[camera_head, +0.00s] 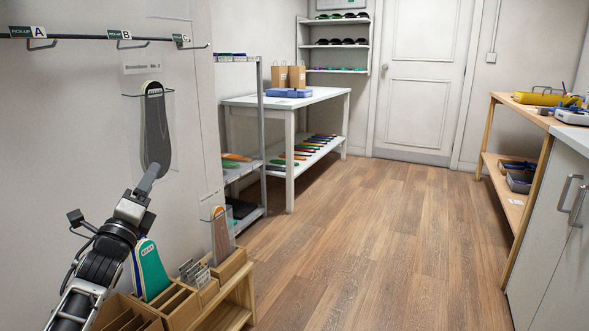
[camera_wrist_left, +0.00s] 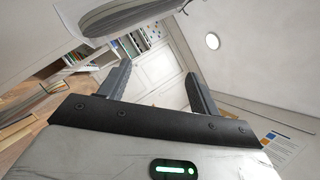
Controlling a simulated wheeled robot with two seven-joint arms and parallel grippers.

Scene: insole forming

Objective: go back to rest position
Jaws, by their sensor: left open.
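My left gripper (camera_head: 148,178) is raised at the left of the head view, close to the white wall. In the left wrist view its two fingers (camera_wrist_left: 160,80) stand apart with nothing between them, so it is open and empty. A dark grey insole (camera_head: 156,130) hangs in a clear holder on the wall just above the fingertips in the head view. Whether the gripper touches it I cannot tell. A teal and white insole (camera_head: 151,270) stands in the wooden rack (camera_head: 178,300) below the gripper. My right gripper is not in view.
A hook rail (camera_head: 85,38) with lettered tags runs along the left wall. A white table (camera_head: 330,95) with paper bags and a blue case stands at the back. A wooden bench (camera_head: 515,112) and grey cabinet (camera_head: 550,230) line the right. The wooden floor (camera_head: 390,240) between is clear.

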